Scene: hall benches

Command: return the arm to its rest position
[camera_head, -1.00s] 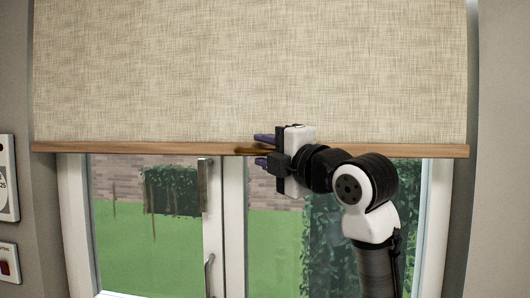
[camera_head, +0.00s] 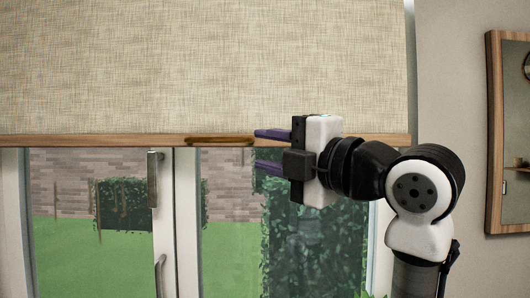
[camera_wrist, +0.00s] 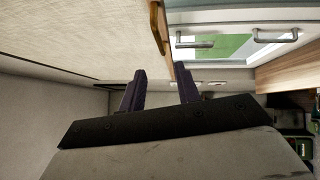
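My gripper (camera_head: 272,151) is in front of the window in the head view, at the height of the blind's wooden bottom bar. Its two purple fingers point left and are spread apart, with nothing between them. In the wrist view my gripper (camera_wrist: 160,92) also shows open and empty. A darker wooden handle (camera_head: 220,141) on the bar lies just left of the fingertips, apart from them. My arm comes up from the lower right of the head view.
A beige roller blind (camera_head: 200,65) covers the upper window, ending at its wooden bar (camera_head: 90,140). Below are white-framed glass doors with metal handles (camera_head: 153,180). A wood-framed mirror or picture (camera_head: 494,130) hangs on the right wall. A wooden surface (camera_wrist: 292,70) shows in the wrist view.

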